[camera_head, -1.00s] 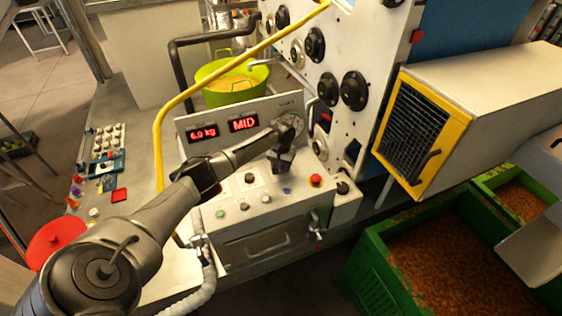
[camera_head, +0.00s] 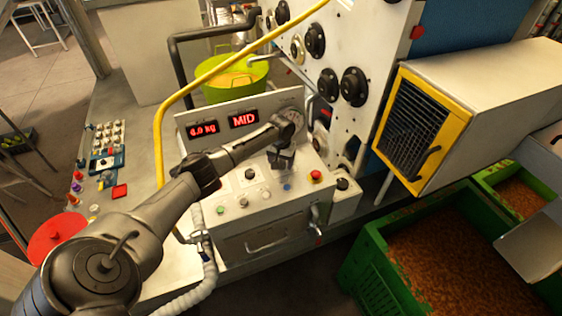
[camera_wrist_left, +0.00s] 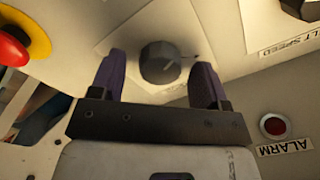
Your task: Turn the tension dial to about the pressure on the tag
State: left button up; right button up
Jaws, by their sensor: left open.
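My left gripper (camera_head: 282,166) points down over the white control panel (camera_head: 225,205) in the head view. I see a gap on both sides of the dial. Its label is hidden, so I cannot confirm its name. I cannot make out a pressure tag. My right gripper is out of view.
A red stop button on a yellow base (camera_wrist_left: 14,46) is close by at left in the wrist view. Green crates (camera_head: 372,268) stand at right.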

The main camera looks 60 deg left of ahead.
aim_at(281, 162)
pick_arm(q)
notch_tip(281, 162, up, 14)
jog(key=shift+f+b, duration=0.2)
jog(key=shift+b, duration=0.1)
dwell(0.8)
